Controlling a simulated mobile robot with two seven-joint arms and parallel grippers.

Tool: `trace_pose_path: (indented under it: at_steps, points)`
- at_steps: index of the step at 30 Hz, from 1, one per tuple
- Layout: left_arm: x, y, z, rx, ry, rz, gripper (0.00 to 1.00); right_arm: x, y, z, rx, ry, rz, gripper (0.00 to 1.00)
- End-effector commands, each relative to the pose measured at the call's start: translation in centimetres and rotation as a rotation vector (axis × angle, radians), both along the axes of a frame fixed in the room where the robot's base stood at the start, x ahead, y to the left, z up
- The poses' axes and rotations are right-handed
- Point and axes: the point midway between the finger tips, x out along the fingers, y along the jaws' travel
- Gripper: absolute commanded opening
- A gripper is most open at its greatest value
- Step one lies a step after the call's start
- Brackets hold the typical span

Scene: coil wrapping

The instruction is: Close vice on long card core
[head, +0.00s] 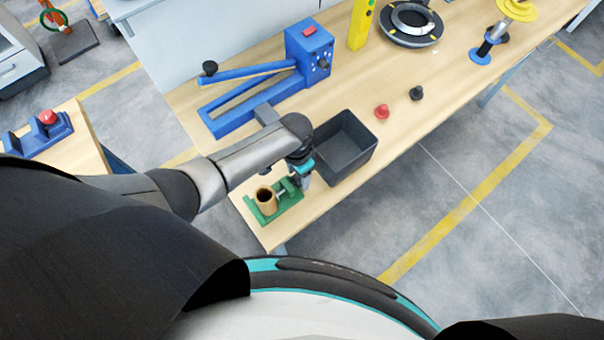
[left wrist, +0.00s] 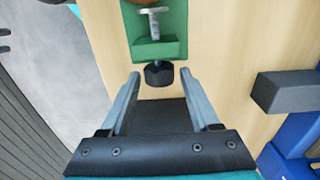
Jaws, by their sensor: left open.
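The long card core (head: 264,197), a brown tube, stands upright in the green vice (head: 288,208) at the near end of the table. The vice's metal screw and pad show in the left wrist view (left wrist: 154,22), with the green block (left wrist: 155,47) and a black knob (left wrist: 158,74) on the screw's end. My left gripper (left wrist: 160,78) is open, and the knob lies between and just ahead of its fingertips, with gaps at both sides. In the head view the left gripper (head: 302,183) is beside the vice, partly hidden by its wrist. Whether the pad touches the core is unclear.
A dark grey bin (head: 362,132) stands close beside my left gripper. A blue lever device (head: 250,92) is behind my arm. A red knob (head: 382,111), a black knob (head: 416,93) and a round dark fixture (head: 411,24) are farther along the table. The table's near edge is close to the vice.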

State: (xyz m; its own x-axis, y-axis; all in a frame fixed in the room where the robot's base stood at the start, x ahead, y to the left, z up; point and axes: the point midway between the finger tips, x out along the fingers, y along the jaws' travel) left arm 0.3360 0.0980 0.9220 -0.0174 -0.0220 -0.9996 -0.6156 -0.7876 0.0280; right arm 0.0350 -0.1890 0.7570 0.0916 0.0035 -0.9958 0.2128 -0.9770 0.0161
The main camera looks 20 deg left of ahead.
Motion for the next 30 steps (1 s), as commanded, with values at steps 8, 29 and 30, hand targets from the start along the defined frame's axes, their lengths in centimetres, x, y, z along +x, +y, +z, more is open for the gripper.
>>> trace_pose_path:
  at_steps: [8,29,30]
  points:
    - [-0.35,-0.44,-0.06,0.106,-0.082,-0.003,0.62,0.0,0.0,0.01,0.0,0.0,0.0,0.5]
    - [-0.66,-0.78,-0.2,0.276,-0.212,-0.001,0.62,-0.01,0.01,-0.08,0.0,0.0,0.0,0.5]
    - [-0.73,-0.87,-0.27,0.293,-0.226,-0.002,0.62,-0.02,0.0,-0.14,0.0,0.0,0.0,0.5]
